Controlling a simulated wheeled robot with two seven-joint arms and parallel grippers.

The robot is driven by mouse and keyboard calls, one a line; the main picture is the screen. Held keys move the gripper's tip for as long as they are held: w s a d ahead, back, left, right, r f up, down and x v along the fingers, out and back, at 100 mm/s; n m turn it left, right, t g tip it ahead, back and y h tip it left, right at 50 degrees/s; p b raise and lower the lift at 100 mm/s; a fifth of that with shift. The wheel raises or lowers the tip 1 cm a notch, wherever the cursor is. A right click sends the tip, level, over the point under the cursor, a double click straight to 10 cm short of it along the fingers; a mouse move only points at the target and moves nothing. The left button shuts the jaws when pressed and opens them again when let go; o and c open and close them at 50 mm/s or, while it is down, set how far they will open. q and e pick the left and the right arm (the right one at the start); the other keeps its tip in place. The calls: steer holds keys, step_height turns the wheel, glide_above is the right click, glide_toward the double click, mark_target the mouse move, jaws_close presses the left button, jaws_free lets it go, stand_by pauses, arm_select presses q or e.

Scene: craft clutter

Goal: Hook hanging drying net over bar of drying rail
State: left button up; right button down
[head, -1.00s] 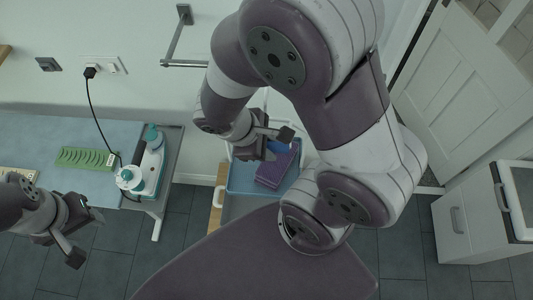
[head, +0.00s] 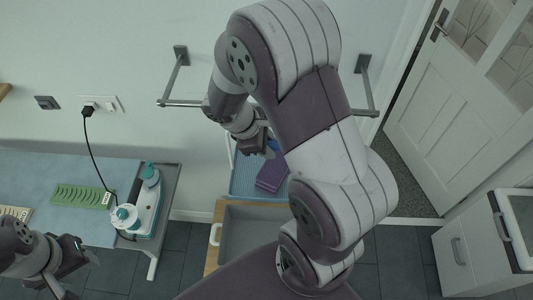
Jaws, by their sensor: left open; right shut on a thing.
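The drying rail (head: 183,103) is a thin grey bar on two wall brackets. My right arm crosses in front of its middle. My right gripper (head: 262,147) is just below the bar in the picture, shut, pointing down. The hanging drying net in it cannot be made out, hidden by the gripper and arm. Whether anything touches the bar cannot be seen. My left gripper (head: 84,274) is open and empty at the lower left, in front of the table and far from the rail.
A table (head: 70,165) at left holds a green rack (head: 82,196) and a white-teal machine (head: 148,205). A white door (head: 455,110) is at right.

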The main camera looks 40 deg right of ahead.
steer(key=shift+w+d+f+b, duration=0.15)
steer(key=shift+w+f+b, duration=0.05)
steer(key=shift+f+b, duration=0.4)
steer(key=shift+w+d+f+b, duration=0.15)
steer(key=shift+f+b, duration=0.3)
steer(key=shift+f, duration=0.25)
steer(key=shift+w+d+f+b, duration=0.15)
steer(key=shift+w+f+b, duration=0.05)
steer(key=shift+f+b, duration=0.4)
